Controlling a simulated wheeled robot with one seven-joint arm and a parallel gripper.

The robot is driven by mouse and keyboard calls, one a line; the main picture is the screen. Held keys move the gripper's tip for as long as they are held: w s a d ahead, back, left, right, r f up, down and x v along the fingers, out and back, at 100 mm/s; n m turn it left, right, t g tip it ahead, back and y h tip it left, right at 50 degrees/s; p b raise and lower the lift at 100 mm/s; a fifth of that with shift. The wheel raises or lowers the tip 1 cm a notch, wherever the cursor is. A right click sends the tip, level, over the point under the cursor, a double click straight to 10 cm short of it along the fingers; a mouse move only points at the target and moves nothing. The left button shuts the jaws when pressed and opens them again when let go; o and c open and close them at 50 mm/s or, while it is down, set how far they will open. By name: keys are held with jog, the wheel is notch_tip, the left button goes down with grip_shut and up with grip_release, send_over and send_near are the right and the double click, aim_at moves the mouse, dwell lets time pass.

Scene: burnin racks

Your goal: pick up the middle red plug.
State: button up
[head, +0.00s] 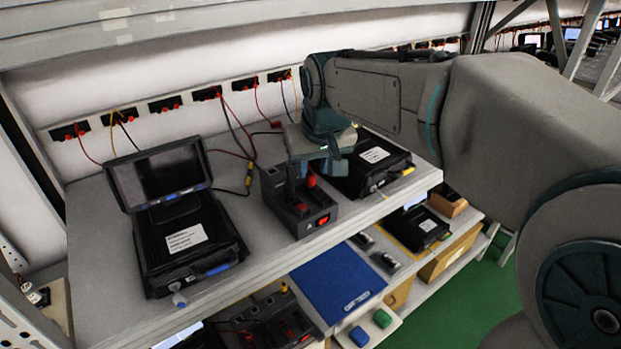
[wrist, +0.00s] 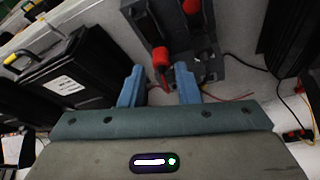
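A dark grey holder box (head: 297,221) stands on the upper shelf, with red plugs at it. One red plug (head: 311,181) shows just below my gripper (head: 319,170) in the head view, and another red plug (head: 303,207) sits lower in the box. In the wrist view, a red plug (wrist: 161,58) lies in line with the gap between the blue fingertips of my gripper (wrist: 160,70). Visible gaps separate it from both fingers. My gripper is open and hides part of the box.
An open black case with a screen (head: 185,240) stands left of the box. A closed black case (head: 375,165) stands close on the right. Cables run to wall sockets (head: 207,93) behind. The shelf's front edge (head: 270,275) is near; a lower shelf holds a blue mat (head: 335,280).

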aim_at(310, 175)
jog(key=x, duration=0.4)
jog(key=shift+a+p, duration=0.1)
jog(key=shift+p, duration=0.25)
jog(key=c, duration=0.6)
jog(key=shift+r, duration=0.6)
notch_tip(310, 175, up, 3)
jog(key=shift+f+b, duration=0.15)
jog(key=shift+b, duration=0.3)
jog(key=s+d+r, duration=0.2)
jog(key=d, duration=0.1)
jog(key=s+d+r+b, duration=0.1)
jog(key=s+d+r, duration=0.1)
jog(key=d, duration=0.1)
jog(key=s+d+r+b, duration=0.1)
jog(key=s+d+r, duration=0.1)
jog(key=d+r, duration=0.1)
jog(key=shift+d, duration=0.5)
